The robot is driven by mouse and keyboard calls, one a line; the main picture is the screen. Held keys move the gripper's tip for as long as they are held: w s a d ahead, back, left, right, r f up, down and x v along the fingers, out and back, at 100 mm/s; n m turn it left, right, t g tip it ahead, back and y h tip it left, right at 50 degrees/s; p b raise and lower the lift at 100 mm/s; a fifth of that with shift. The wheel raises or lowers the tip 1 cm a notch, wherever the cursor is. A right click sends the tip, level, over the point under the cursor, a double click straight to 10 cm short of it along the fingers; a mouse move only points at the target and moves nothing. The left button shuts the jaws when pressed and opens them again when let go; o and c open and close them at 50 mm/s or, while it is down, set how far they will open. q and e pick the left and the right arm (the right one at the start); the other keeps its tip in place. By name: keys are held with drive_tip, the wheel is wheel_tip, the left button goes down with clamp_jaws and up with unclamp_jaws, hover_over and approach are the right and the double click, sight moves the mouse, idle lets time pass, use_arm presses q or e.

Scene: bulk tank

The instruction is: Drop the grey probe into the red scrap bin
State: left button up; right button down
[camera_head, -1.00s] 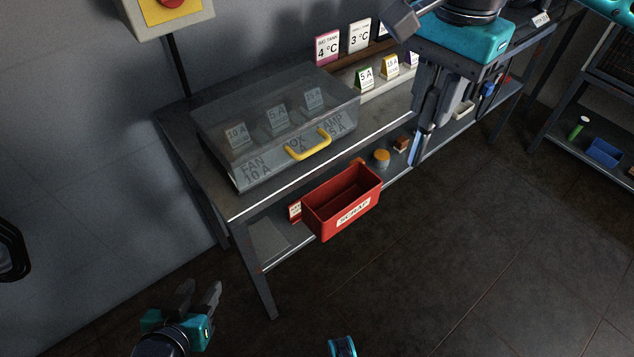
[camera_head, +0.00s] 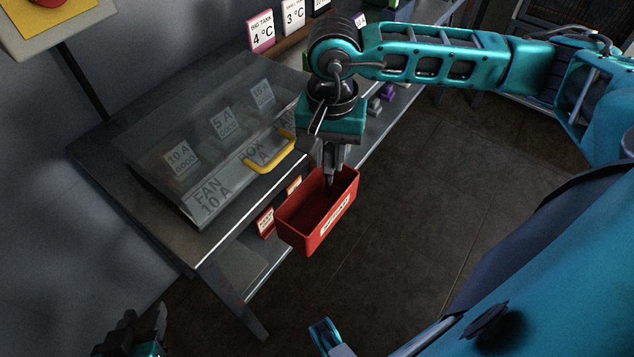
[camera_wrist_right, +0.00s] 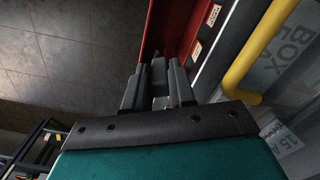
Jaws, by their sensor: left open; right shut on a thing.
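The red scrap bin (camera_head: 330,222) hangs at the front edge of the bench, its open top facing up and a white label on its front. In the right wrist view, its red wall (camera_wrist_right: 180,28) lies just beyond the fingertips. My right gripper (camera_head: 328,178) points down over the bin's opening, its tips at about rim height. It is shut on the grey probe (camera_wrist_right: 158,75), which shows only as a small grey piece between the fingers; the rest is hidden. My left gripper (camera_head: 143,322) is open and empty, low at the lower left, away from the bench.
A clear-lidded fuse box with a yellow handle (camera_head: 272,152) sits on the bench left of the bin, close to my right gripper. Temperature cards (camera_head: 293,17) stand at the back. Floor right of the bin is clear.

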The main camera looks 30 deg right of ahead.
wheel_tip(320, 180, down, 4)
drive_tip(key=shift+f+b, duration=0.15)
drive_tip(key=shift+b, duration=0.8)
use_arm(q)
wheel_tip(320, 180, down, 3)
drive_tip(key=shift+d+r, duration=0.1)
drive_tip(key=shift+r, duration=0.2)
use_arm(e)
drive_tip(key=c, duration=0.9)
unclamp_jaws()
use_arm(q)
drive_tip(key=shift+w+r, duration=0.1)
drive_tip(key=shift+w, duration=0.05)
use_arm(e)
drive_tip(key=shift+o, duration=0.2)
use_arm(q)
wheel_tip(320, 180, up, 2)
drive_tip(key=p, duration=0.2)
drive_tip(key=shift+r+p, duration=0.15)
drive_tip(key=shift+p, duration=0.25)
use_arm(e)
wheel_tip(320, 180, up, 13)
use_arm(q)
drive_tip(key=shift+s, duration=0.2)
